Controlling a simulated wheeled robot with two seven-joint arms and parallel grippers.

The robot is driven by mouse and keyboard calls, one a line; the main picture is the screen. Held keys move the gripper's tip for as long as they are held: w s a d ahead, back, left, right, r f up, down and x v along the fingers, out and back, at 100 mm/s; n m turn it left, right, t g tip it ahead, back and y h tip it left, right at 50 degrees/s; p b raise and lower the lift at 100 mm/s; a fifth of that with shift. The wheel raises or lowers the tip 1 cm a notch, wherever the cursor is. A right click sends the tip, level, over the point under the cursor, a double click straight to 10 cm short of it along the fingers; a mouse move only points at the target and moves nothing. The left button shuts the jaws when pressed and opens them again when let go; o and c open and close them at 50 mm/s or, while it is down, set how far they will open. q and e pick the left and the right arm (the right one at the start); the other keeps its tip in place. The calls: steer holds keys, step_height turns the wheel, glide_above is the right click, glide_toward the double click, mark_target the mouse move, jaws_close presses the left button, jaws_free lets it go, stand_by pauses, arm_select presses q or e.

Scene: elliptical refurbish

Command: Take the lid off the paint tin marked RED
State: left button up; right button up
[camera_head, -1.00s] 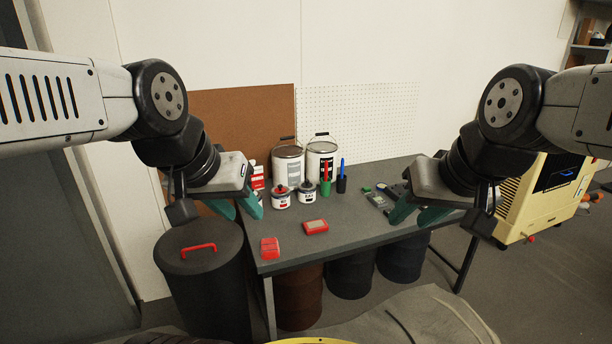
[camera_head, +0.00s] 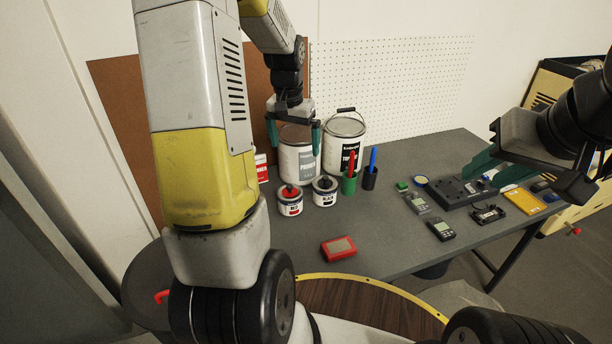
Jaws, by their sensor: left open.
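The small white paint tin with a red-marked label (camera_head: 290,208) stands on the grey table and has a lid with a red knob (camera_head: 289,190). A similar small tin with a dark knob (camera_head: 325,197) stands just to its right. My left gripper (camera_head: 293,146) is open, pointing down, with its teal fingers apart in front of the large primer tin. It appears above the red tin in the picture and is not touching its lid. My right gripper (camera_head: 489,173) is open and empty over the right part of the table.
Two large tins, primer (camera_head: 300,163) and another (camera_head: 343,150), stand behind. A red box (camera_head: 338,248) lies in front. Meters and a black device (camera_head: 455,192) lie at right. My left arm hides the table's left end.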

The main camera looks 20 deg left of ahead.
arm_select(q)
steer(key=g, duration=0.2)
glide_above(290, 186)
steer(key=s, duration=0.1)
steer(key=f, duration=1.2)
steer(key=shift+a+f, duration=0.15)
steer(key=shift+a, duration=0.25)
steer(key=f, duration=0.5)
steer(key=w+f, duration=0.1)
steer(key=f, duration=0.2)
steer(key=shift+d, duration=0.3)
steer(key=c, duration=1.3)
steer(key=shift+r, duration=0.15)
